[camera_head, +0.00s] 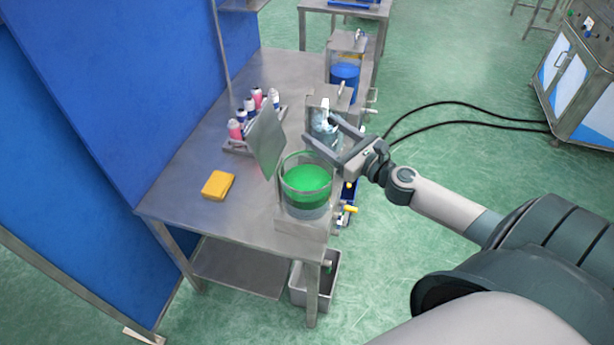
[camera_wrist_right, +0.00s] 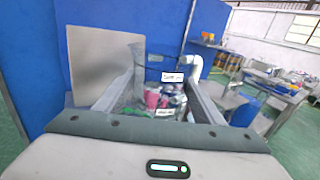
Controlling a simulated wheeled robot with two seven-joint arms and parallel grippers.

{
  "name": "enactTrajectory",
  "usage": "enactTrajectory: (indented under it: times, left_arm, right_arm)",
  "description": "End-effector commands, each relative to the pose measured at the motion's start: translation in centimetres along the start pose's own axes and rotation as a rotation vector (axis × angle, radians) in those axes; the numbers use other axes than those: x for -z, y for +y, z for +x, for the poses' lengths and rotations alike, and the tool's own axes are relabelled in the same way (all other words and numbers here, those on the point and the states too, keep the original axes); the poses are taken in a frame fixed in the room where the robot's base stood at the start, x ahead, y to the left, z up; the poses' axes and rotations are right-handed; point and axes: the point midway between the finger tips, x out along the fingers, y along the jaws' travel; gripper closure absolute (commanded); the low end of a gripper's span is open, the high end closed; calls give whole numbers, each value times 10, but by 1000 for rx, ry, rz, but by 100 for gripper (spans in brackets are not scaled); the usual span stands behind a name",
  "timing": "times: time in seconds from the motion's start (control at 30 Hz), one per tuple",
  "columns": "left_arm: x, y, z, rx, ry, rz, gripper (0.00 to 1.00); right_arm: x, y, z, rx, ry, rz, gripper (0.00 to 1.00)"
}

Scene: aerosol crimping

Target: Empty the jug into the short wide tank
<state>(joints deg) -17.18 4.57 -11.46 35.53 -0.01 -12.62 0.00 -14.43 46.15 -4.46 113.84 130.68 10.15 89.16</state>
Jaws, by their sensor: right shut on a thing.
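The short wide tank (camera_head: 306,178) is a clear round vessel with green liquid in it, at the front right of the steel table. A grey flat plate (camera_head: 265,142) stands upright and tilted beside its open top; it also shows in the right wrist view (camera_wrist_right: 98,62). My right gripper (camera_head: 322,138) reaches in from the right, just behind the tank's rim. It is shut on a clear jug (camera_head: 326,127), which is partly hidden by the fingers. In the right wrist view the gripper (camera_wrist_right: 160,100) frames see-through, cluttered shapes. The jug's contents and tilt are unclear. My left gripper is out of view.
A rack of pink and blue bottles (camera_head: 247,118) and a yellow sponge-like block (camera_head: 218,185) are on the table (camera_head: 180,190). A tank of blue liquid (camera_head: 345,78) stands farther back. Yellow-handled valves (camera_head: 348,209) stick out at the right edge. A grey bin (camera_head: 325,275) stands below.

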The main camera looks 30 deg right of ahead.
Motion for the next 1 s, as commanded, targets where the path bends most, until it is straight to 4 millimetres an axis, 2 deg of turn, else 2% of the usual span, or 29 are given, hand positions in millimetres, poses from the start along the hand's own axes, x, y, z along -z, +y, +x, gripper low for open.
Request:
enactTrajectory:
  times: [0.7, 1.0]
  left_arm:
    - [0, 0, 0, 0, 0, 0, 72]
    - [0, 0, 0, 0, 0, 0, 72]
  right_arm:
    - [-45, -2, 0, -1, -1, -2, 79]
    - [-49, -2, 0, 0, -1, -1, 79]
